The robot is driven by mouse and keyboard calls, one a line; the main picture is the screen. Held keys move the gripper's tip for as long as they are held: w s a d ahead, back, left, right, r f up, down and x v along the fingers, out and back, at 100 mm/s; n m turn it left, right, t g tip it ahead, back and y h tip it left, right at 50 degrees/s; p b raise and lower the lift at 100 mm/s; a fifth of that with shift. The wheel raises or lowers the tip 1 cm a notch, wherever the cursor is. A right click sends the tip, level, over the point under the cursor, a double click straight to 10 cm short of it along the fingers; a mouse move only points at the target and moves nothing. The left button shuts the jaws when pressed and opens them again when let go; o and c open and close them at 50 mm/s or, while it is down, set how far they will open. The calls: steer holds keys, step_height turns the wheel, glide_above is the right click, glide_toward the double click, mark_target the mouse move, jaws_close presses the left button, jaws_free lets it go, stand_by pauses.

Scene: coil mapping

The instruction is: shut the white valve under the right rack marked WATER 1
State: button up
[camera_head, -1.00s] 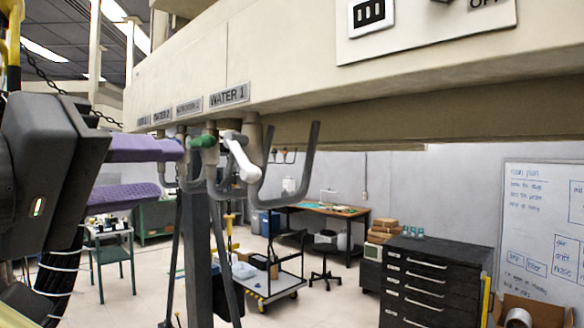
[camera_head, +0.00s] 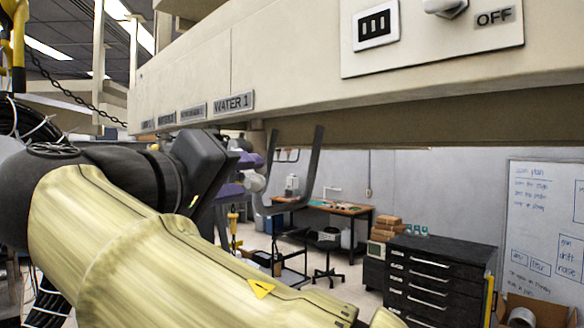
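The WATER 1 label (camera_head: 233,103) is on the front of the overhead beam. Below it, part of the white valve (camera_head: 254,181) shows just past my gripper; most of it is hidden. My gripper (camera_head: 250,172) has purple fingers and is at the valve, with one finger above and one lower. My dark wrist and yellow arm cover the view of the pipes and the green handle. I cannot tell whether the fingers touch the valve or how far apart they are.
A grey U-shaped bracket (camera_head: 314,175) hangs just right of the valve. The beam (camera_head: 290,70) runs overhead with a switch panel (camera_head: 432,35) at right. A black drawer cabinet (camera_head: 436,280) and a workbench (camera_head: 335,208) stand farther back.

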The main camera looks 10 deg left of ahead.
mark_target(247, 177)
steer(key=p+x, duration=0.1)
steer(key=x, duration=0.3)
steer(key=shift+w+d, duration=0.15)
steer(key=shift+w, duration=0.2)
jaws_close()
